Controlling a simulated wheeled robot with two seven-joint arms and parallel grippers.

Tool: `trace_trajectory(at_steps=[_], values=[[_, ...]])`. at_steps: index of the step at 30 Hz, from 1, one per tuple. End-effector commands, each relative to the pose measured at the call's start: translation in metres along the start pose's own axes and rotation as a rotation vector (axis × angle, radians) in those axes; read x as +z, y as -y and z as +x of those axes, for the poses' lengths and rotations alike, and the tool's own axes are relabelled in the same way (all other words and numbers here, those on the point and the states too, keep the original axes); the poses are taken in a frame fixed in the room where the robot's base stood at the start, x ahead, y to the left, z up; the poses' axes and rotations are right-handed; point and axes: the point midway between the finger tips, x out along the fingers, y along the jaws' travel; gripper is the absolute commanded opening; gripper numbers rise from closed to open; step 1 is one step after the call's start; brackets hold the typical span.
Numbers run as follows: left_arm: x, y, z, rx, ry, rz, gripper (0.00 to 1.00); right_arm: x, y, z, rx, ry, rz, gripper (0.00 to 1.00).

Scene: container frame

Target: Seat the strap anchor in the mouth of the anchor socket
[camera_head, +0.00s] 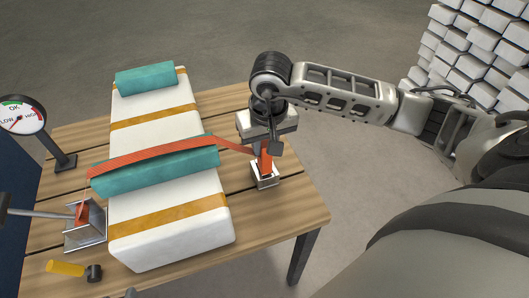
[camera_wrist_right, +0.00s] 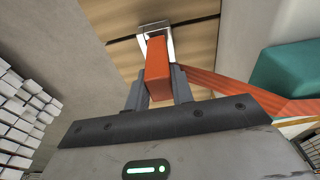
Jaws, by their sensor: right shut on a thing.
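The strap anchor (camera_head: 265,163) is an orange block at the right end of the orange strap (camera_head: 150,150). My right gripper (camera_head: 262,148) is shut on it from above. In the right wrist view the anchor (camera_wrist_right: 158,72) sits between both fingers, its far end lined up with the socket opening. The anchor socket (camera_head: 265,182) is a small square metal box on the table's right side, directly below the anchor; its rim also shows in the right wrist view (camera_wrist_right: 154,27). The anchor's lower end is at the mouth; how deep it sits I cannot tell. My left gripper is not in view.
The strap crosses a teal roll (camera_head: 160,178) on a white padded block (camera_head: 170,240) with yellow bands. A metal ratchet (camera_head: 85,235) with a lever (camera_head: 38,213), a dial gauge (camera_head: 22,117) and a yellow-handled hammer (camera_head: 68,268) are at left. The wooden table (camera_head: 285,213) is clear around the socket.

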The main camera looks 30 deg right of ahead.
Motion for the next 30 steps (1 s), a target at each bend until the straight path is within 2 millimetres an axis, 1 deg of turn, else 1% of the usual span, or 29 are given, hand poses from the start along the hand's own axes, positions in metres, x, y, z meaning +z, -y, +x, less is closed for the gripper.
trace_trajectory(at_steps=[5,7,12,14,20,23,24,26,27,30], values=[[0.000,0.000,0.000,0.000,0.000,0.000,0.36,-0.006,-0.002,0.010,-0.001,-0.001,0.001,0.00],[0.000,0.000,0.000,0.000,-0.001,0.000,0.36,-0.008,-0.004,0.017,0.000,0.001,0.001,0.00],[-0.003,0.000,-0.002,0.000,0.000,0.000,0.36,-0.003,-0.003,0.040,-0.002,0.002,-0.001,0.00],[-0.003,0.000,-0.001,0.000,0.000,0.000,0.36,-0.003,-0.003,0.043,-0.002,0.000,-0.001,0.00],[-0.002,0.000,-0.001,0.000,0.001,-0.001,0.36,-0.004,-0.003,0.043,-0.001,-0.002,-0.001,0.00],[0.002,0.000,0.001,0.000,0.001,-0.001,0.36,-0.003,-0.003,0.047,-0.001,-0.002,-0.002,0.00],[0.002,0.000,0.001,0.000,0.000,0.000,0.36,-0.003,-0.003,0.048,0.000,-0.001,-0.002,0.26],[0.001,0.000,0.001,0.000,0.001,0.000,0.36,-0.003,-0.003,0.046,0.000,-0.001,-0.002,0.43],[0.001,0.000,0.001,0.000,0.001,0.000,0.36,-0.003,-0.003,0.046,0.000,-0.001,-0.001,0.45],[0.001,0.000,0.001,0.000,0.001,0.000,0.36,-0.003,-0.003,0.046,0.000,-0.001,-0.001,0.45]])
